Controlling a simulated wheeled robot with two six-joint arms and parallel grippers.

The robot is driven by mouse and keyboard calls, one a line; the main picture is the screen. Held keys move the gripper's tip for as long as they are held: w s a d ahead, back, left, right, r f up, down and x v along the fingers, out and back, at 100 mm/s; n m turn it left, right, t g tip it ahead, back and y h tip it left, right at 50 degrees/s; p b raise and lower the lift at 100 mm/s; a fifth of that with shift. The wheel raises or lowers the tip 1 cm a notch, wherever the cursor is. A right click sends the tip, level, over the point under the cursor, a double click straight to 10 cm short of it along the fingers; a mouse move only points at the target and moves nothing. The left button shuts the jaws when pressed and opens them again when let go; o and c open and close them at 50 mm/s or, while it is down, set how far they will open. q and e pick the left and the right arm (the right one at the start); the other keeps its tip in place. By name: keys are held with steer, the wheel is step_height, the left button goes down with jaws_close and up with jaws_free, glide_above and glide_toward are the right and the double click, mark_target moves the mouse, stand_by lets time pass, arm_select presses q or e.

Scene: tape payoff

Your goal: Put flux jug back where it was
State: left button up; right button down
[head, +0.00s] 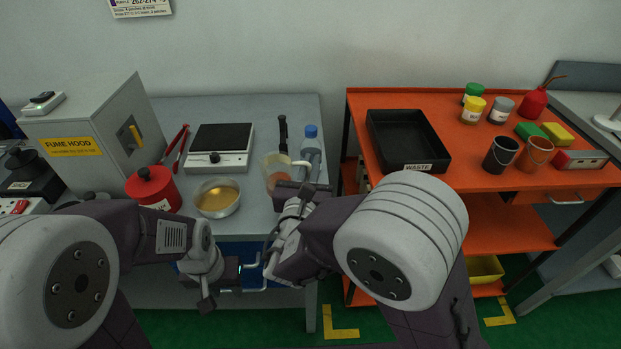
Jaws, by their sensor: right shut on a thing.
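The flux jug (276,170) is a clear jug with amber-brown liquid, near the front right of the grey bench. My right gripper (290,196) is shut on it at its near side. The gripper and wrist cover its lower part, so I cannot tell whether its base touches the bench. My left gripper (232,279) is low in front of the bench's blue drawer front, away from the jug. Its fingers are too unclear to show whether they are open.
A metal bowl of golden liquid (217,197) and a red canister (153,189) stand left of the jug. A hot plate (220,147), a bottle (310,148) and the fume hood (92,130) are nearby. The orange cart (456,165) with a black waste tray (407,141) is at right.

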step_height(320, 180, down, 4)
steer(key=shift+f+b, duration=0.1)
steer(key=shift+b, duration=0.7)
steer(key=c, duration=1.5)
jaws_free()
steer(key=shift+c, duration=0.2)
